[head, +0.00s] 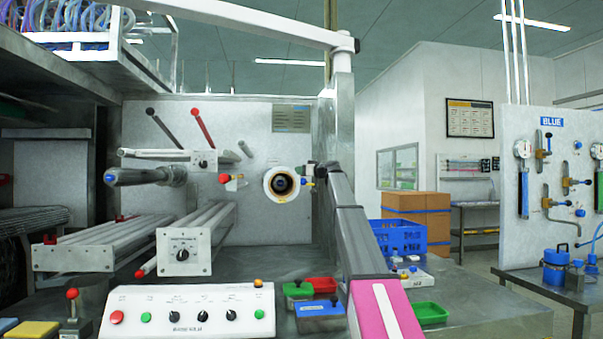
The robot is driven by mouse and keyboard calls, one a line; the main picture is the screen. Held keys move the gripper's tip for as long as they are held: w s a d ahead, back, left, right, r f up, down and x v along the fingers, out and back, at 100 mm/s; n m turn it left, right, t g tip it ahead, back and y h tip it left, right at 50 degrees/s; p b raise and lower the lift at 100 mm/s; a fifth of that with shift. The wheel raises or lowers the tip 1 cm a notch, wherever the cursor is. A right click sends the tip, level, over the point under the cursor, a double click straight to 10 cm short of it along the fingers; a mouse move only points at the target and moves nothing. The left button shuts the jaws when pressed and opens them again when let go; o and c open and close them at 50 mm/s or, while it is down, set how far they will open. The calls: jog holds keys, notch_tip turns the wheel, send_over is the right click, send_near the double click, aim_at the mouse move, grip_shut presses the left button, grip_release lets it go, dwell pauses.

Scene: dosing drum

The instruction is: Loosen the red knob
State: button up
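A small red knob (224,178) sits on a fitting on the pale machine panel (270,225), left of a round cream-rimmed port (282,184) with a dark centre. Other red parts also show: a ball-topped lever (72,294) at lower left and a round red button (116,317) on the white control box (190,305). I cannot tell for certain which one the task names. My grey and pink arm rises from the bottom right. Its dark far end, where my gripper (319,170) seems to be, is right of the port and apart from the red knob. Its fingers are too small to make out.
A red-handled lever (203,128) and a dark lever stand above the knob. A grey cylinder (140,176) juts out at left. A blue crate (400,236) stands right of my arm.

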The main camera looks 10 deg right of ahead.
jog(key=shift+n+g+y, duration=0.3)
jog(key=shift+g, duration=0.1)
jog(key=n+g+y, duration=0.1)
jog(key=n+g, duration=0.1)
jog(key=g, duration=0.1)
jog(key=n+g+y, duration=0.2)
jog(key=shift+w+g+y, duration=0.2)
jog(key=shift+g+y, duration=0.1)
jog(key=shift+g, duration=0.1)
jog(key=n+g, duration=0.3)
jog(key=g, duration=0.1)
jog(key=n+g, duration=0.2)
jog(key=g, duration=0.2)
jog(key=shift+s+n+y, duration=0.15)
jog(key=shift+n+y, duration=0.25)
jog(key=shift+g, duration=0.4)
jog(key=o, duration=0.9)
